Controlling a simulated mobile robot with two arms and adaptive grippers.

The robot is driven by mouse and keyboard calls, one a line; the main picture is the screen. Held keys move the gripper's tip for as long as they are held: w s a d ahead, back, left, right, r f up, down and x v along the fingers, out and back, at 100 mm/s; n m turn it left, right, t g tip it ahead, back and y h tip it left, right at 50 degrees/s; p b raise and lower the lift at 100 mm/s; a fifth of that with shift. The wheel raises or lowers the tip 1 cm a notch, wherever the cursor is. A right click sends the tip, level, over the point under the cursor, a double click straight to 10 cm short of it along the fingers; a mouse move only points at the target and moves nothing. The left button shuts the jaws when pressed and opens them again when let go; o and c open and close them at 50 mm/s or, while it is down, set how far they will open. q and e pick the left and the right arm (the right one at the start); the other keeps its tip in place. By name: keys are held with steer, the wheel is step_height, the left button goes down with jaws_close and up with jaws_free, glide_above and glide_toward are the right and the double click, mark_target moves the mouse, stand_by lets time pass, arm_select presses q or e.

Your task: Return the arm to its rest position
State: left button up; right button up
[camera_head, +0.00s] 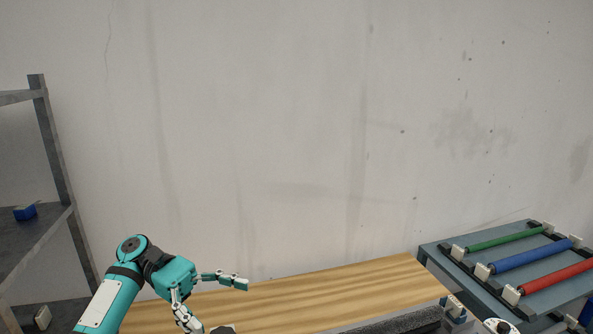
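My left arm, teal with a white panel, comes in from the bottom left. Its gripper (217,305) is open, with the two fingers spread wide apart and nothing between them. It is in front of the left part of the wooden tabletop (330,292). My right gripper is not in view.
A grey rack (480,273) at the right holds a green roller (505,239), a blue roller (530,255) and a red roller (556,277). A dark rough-topped block (395,325) is cut off at the bottom edge. A metal shelf (55,140) with a blue item (25,212) stands at the left.

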arm_select(q)
steer(key=s+d+f+m+t+y, duration=0.1)
steer(key=s+f+m+t+y, duration=0.3)
steer(key=f, duration=0.6)
steer(key=s+d+f+m+t+y, duration=0.1)
steer(key=s+d+f, duration=0.1)
steer(key=s+f, duration=0.55)
steer(key=s+d+f+m+t+y, duration=0.1)
steer(key=s+f+m+t+y, duration=0.15)
steer(key=f, duration=0.85)
steer(key=s+a+m+t+y, duration=0.4)
steer(key=s+a+m+y, duration=0.25)
steer(key=s+a, duration=0.5)
step_height(320, 180, down, 38)
steer(key=g+b, duration=0.1)
steer(key=b, duration=1.1)
steer(key=s+a+f+b, duration=0.1)
steer(key=s+f+b, duration=0.4)
steer(key=f, duration=0.8)
steer(key=s+a+f+g+y+b, duration=0.1)
steer(key=s+f+b, duration=0.4)
steer(key=s+f, duration=0.6)
step_height(320, 180, down, 2)
steer(key=shift+s+a+f, duration=0.1)
steer(key=shift+s+a, duration=0.3)
steer(key=shift+a, duration=0.05)
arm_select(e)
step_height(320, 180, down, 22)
